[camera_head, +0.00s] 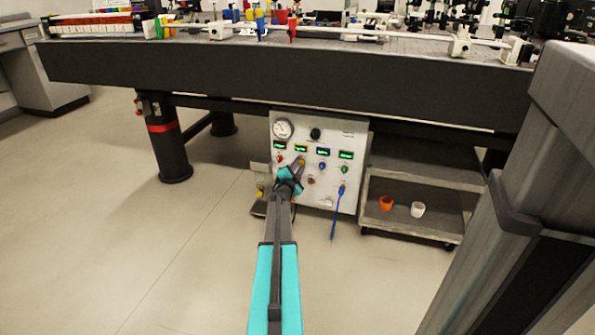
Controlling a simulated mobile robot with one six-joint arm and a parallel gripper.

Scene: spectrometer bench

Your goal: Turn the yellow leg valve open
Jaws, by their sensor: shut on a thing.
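A white control panel (348,130) stands under the optical table. It carries a row of small coloured knobs below lit green and blue displays. The yellow knob (301,161) is the second from the left, and my gripper (299,166) reaches it from below and in front. The jaws are shut on the yellow knob, and the gripper hides part of it. The knob's turn angle is too small to read.
A red knob (280,158) sits left, blue (322,166) and green (345,169) knobs right. A shelf cart (420,178) with orange (385,203) and white (417,209) cups stands right. The table (300,87) overhangs; the front floor is clear.

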